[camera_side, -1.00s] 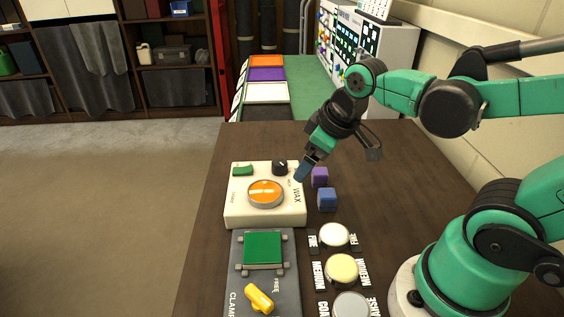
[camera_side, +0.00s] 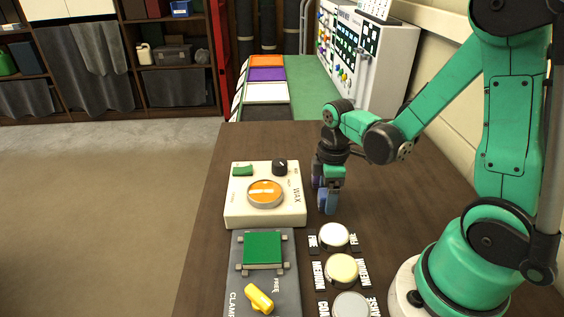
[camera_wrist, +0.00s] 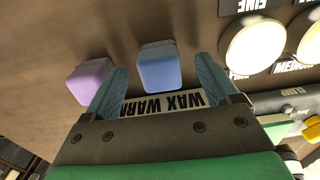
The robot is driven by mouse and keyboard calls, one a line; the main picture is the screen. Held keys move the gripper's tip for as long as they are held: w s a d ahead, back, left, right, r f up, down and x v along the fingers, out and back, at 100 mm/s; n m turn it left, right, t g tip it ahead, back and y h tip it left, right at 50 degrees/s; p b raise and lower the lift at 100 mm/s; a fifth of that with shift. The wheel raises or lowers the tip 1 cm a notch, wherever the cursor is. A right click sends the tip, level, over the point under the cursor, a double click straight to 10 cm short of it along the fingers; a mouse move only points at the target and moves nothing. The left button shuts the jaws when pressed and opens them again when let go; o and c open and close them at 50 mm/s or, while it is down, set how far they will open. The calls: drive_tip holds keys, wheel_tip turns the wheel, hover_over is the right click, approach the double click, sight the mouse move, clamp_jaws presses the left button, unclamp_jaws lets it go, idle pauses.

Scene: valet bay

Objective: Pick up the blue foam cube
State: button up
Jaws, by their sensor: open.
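The blue foam cube (camera_wrist: 157,68) shows in the wrist view between the two blue fingers of my gripper (camera_wrist: 161,66). A gap shows between the cube and each finger, with the cube closer to the fingertips than to the palm. In the side view my gripper (camera_side: 328,206) points down at the cube's place, right of the wax warmer, and its fingers hide most or all of the cube. My gripper is open. How far the fingertips reach down around the cube is hard to tell.
A purple cube (camera_wrist: 90,80) sits just outside the left finger in the wrist view. The cream wax warmer (camera_side: 236,207) stands to the left in the side view. Round pads (camera_side: 334,235) lie just in front. The brown table (camera_side: 400,180) is clear to the right.

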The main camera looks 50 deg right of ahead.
drive_tip(key=shift+f, duration=0.5)
clamp_jaws()
drive_tip(key=shift+r, duration=0.1)
wheel_tip(320, 180, up, 20)
idle(0.6)
